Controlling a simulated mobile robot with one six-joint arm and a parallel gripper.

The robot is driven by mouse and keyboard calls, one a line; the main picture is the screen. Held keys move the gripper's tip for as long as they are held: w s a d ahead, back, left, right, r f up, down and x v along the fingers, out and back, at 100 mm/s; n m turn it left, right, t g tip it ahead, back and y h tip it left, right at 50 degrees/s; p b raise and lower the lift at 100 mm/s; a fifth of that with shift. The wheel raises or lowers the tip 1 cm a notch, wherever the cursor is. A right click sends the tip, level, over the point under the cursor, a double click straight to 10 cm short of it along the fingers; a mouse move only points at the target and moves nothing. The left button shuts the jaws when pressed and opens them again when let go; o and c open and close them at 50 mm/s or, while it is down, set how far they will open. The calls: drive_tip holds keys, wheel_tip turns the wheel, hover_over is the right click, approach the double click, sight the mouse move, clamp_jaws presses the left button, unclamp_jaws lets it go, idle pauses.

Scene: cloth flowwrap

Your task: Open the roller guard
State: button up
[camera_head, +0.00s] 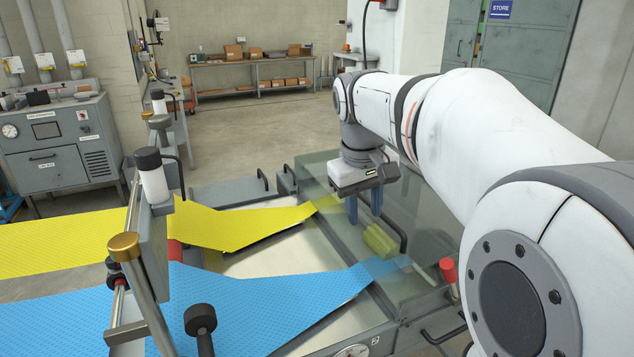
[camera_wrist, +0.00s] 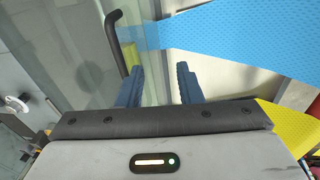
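The roller guard (camera_head: 425,212) is a clear, tinted panel over the end of the machine, and it lies down over the rollers. Its dark bar handle (camera_head: 402,236) stands on the panel, just right of my fingers. My gripper (camera_head: 364,207) points down above the guard, with its blue fingers apart and nothing seen between them. In the wrist view my gripper (camera_wrist: 160,85) is open, and the black handle (camera_wrist: 113,35) lies to the left, its end near the left finger. I cannot tell whether they touch.
A yellow web (camera_head: 225,225) and a blue web (camera_head: 240,305) run under the guard. A red knob (camera_head: 448,270) stands at its right corner. Posts and a white-bodied roller end (camera_head: 152,178) rise at left. A workbench (camera_head: 255,65) stands far back, with clear floor before it.

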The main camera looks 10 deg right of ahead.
drive_tip(key=w+d+r, duration=0.3)
drive_tip(key=w+r, duration=0.2)
drive_tip(key=w, duration=0.1)
hover_over(371, 224)
drive_tip(key=shift+g+h, duration=0.3)
drive_tip(key=shift+g, duration=0.1)
wheel_tip(371, 224, down, 7)
drive_tip(key=shift+f, duration=0.2)
clamp_jaws()
